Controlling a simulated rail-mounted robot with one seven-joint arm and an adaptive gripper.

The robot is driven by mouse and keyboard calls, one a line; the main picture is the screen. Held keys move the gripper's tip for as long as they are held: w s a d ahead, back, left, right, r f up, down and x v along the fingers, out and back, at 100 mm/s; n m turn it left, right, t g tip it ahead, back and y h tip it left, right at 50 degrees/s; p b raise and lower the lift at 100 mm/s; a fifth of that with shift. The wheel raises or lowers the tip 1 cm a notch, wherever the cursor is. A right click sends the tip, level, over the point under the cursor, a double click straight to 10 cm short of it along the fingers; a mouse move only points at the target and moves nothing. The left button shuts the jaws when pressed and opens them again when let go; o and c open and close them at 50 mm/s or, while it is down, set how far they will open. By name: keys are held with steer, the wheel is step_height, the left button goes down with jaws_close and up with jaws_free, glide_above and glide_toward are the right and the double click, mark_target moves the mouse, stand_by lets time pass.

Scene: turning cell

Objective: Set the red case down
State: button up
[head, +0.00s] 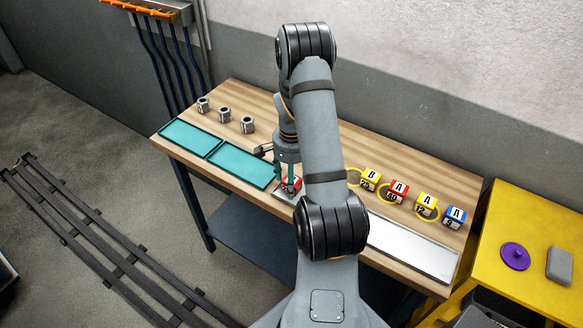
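A small red case (286,187) with a white patch and dark marks sits between the fingers of my gripper (286,178). The gripper points down, and its fingers appear closed on the case. The case is over the left end of a silver tray (281,195) near the table's front edge. I cannot tell whether its underside touches the tray. My arm hides the table to the right of it. Another red case (399,190) stands in the row on the right, with a yellow ring beside it.
Yellow cases (371,179) and a blue case (455,217) stand in that row. A long silver tray (412,250) lies in front. Two teal trays (240,163) and several metal nuts (248,125) are on the left. A yellow table (515,290) holds a purple disc (515,256) and a grey block (559,265).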

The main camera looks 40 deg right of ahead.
step_height(320, 180, up, 12)
steer(key=b, duration=0.2)
steer(key=shift+f, duration=0.1)
stand_by(0.3)
